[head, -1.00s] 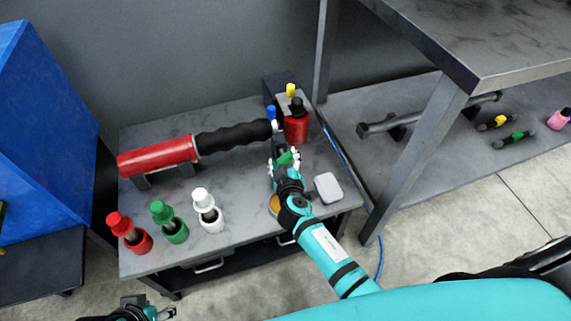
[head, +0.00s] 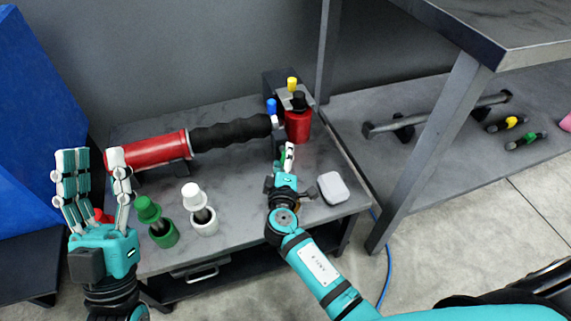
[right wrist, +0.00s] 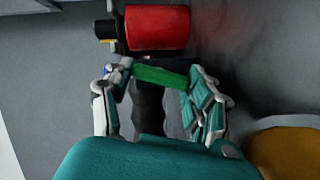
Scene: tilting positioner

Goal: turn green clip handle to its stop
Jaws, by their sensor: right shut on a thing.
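The green clip handle (head: 283,158) is at the right part of the grey table, in front of the red bottle. In the right wrist view the green handle (right wrist: 160,77) lies crosswise between the fingers. My right gripper (head: 287,160) is shut on it, and its fingers also show in the right wrist view (right wrist: 155,90). A dark part (right wrist: 150,108) shows below the handle between the fingers. My left gripper (head: 95,160) is open and empty, fingers up, at the left of the table.
A red cylinder (head: 155,150) with a black ribbed grip (head: 230,133) lies behind. A red bottle (head: 298,124), blue knob (head: 271,106) and yellow knob (head: 292,84) stand beyond my right gripper. Green (head: 163,235) and white (head: 205,222) bottles stand in front; a white box (head: 333,188) lies right.

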